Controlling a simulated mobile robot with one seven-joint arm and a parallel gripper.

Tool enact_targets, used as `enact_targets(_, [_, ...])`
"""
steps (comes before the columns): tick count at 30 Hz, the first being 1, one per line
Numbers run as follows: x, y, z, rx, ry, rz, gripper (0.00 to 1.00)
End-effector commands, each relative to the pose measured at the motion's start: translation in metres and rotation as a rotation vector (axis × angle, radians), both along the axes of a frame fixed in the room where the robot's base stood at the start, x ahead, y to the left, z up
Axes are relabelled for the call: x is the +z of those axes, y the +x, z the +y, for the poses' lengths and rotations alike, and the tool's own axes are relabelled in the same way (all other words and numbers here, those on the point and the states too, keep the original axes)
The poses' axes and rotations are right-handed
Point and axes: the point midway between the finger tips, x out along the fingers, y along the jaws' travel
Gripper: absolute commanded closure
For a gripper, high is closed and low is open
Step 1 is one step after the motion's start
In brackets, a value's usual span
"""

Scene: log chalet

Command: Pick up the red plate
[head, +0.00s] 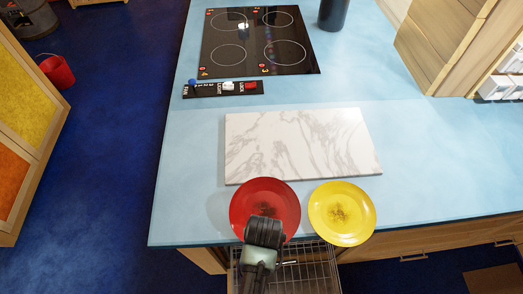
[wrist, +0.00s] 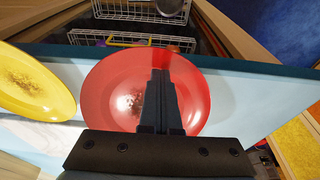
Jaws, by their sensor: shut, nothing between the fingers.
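The red plate (head: 260,200) lies on the light blue counter at its front edge, with a dark smudge in its middle. The red plate also fills the middle of the wrist view (wrist: 110,90). My gripper (head: 272,212) is over the near part of the plate in the head view and hides some of it. In the wrist view my gripper (wrist: 160,75) has its fingers together, with nothing held, in front of the plate's right half. I cannot tell whether the fingertips touch the plate.
A yellow plate (head: 342,212) lies just right of the red one. A marble board (head: 300,142) is behind both. A cooktop (head: 258,42) is farther back. An open wire dishwasher rack (head: 312,268) sits below the counter edge. Free counter lies left of the board.

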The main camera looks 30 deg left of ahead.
Motion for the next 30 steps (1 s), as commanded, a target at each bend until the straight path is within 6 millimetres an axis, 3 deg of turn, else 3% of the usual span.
enact_targets(5, [-0.001,-0.004,-0.002,0.000,-0.001,0.003,1.00])
enact_targets(13, [-0.001,-0.026,-0.017,-0.001,-0.002,0.006,1.00])
enact_targets(22, [-0.001,-0.025,-0.016,0.000,0.000,0.002,1.00])
enact_targets(30, [0.016,-0.024,-0.016,0.000,-0.001,0.001,1.00])
